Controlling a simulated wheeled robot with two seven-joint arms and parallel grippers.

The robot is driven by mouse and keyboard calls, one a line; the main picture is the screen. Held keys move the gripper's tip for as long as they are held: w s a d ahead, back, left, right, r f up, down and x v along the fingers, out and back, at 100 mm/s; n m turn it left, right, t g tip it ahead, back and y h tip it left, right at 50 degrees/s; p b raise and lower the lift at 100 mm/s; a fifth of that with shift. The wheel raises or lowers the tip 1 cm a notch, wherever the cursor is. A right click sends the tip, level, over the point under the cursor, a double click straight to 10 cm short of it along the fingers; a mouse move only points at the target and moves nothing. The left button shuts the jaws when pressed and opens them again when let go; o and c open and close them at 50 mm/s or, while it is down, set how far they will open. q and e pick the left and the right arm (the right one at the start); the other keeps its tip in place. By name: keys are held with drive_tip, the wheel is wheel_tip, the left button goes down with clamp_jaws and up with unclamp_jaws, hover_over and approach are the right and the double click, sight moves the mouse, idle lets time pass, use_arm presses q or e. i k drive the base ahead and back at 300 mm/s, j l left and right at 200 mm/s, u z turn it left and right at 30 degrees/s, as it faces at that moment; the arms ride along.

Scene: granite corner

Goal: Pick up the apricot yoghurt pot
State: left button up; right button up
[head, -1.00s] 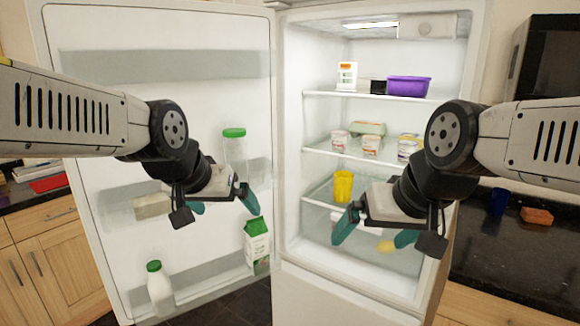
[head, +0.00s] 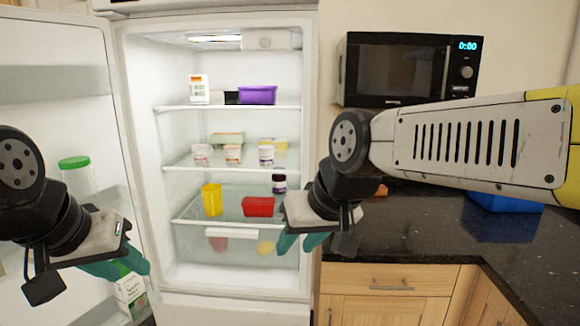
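Three small yoghurt pots stand upright in a row on the fridge's middle shelf (head: 185,163). The middle pot has an orange-tinted label and looks like the apricot yoghurt pot (head: 233,154), though its print is too small to read. A pot with a pinkish label (head: 201,155) is to its left, and one with a dark purplish label (head: 266,155) to its right. My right gripper (head: 301,242) is open and empty, lower than the pots and to their right, in front of the fridge's right edge. My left gripper (head: 118,264) appears open and empty, low at the left before the open door.
A pale carton (head: 228,139) lies behind the pots. A purple tub (head: 257,95) is on the shelf above. A yellow cup (head: 212,199), red tub (head: 258,207) and dark jar (head: 279,183) are below. The fridge door (head: 55,100) stands open left; a black counter (head: 430,225) and microwave (head: 410,70) are right.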

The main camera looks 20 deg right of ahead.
sight(233, 151)
drive_tip(key=j+z, duration=0.25)
drive_tip(key=z, duration=0.15)
drive_tip(key=j+z, duration=0.3)
drive_tip(key=z, duration=0.15)
drive_tip(key=j+z, duration=0.25)
drive_tip(key=z, duration=0.15)
drive_tip(key=k+j, duration=0.1)
drive_tip(key=j, duration=0.4)
drive_tip(key=k+j, duration=0.1)
drive_tip(key=j, duration=0.35)
